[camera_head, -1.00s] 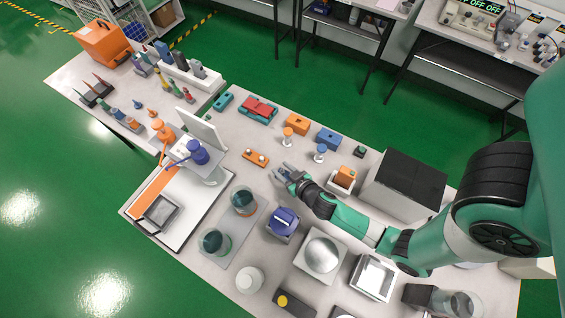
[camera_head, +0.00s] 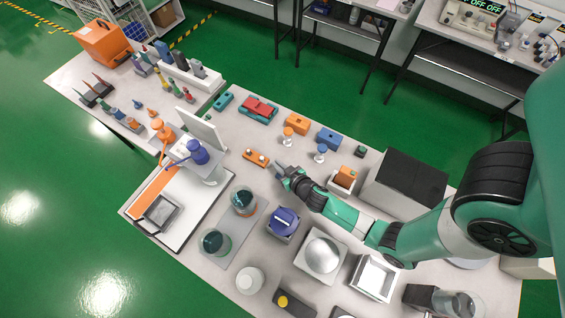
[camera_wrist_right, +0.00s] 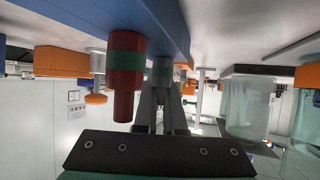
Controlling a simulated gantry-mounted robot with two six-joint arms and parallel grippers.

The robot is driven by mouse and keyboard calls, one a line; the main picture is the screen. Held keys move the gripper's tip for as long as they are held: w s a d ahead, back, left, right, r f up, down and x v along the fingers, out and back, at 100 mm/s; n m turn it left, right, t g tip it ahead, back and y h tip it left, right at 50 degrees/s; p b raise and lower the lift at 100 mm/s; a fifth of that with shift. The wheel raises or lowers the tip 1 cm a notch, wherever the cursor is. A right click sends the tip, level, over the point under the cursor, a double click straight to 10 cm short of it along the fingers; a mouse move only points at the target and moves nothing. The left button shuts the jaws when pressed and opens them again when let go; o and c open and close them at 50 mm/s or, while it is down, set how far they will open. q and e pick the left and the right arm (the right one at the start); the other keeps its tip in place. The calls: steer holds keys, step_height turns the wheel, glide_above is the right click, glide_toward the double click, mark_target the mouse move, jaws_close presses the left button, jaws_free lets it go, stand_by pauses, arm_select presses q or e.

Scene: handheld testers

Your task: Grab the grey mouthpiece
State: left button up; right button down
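My right gripper (camera_head: 281,168) is over the middle of the table, just right of an orange block with white knobs (camera_head: 256,157). In the right wrist view its two fingers (camera_wrist_right: 161,98) show close together in front of a blue rack (camera_wrist_right: 115,15); whether they are apart or touching is unclear. A red tester with a green band (camera_wrist_right: 125,80) stands in that rack, left of the fingers. Another green-banded piece shows behind the fingertips. I cannot pick out the grey mouthpiece with certainty. My left gripper is out of view.
A white rack of testers (camera_head: 182,77) and a low rack of coloured pieces (camera_head: 124,122) stand at the left. Jars (camera_head: 243,200) and a large grey box (camera_head: 408,180) flank my right arm.

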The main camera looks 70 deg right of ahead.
stand_by(0.3)
steer(key=shift+r+p, duration=0.35)
steer(key=shift+r, duration=0.15)
step_height(320, 180, up, 3)
steer(key=shift+f+p, duration=0.2)
steer(key=shift+p, duration=0.7)
steer(key=w+r+v, duration=0.1)
steer(key=v, duration=1.5)
steer(key=shift+s+a+r, duration=0.2)
steer(key=shift+a+r, duration=0.15)
steer(key=shift+a, duration=0.05)
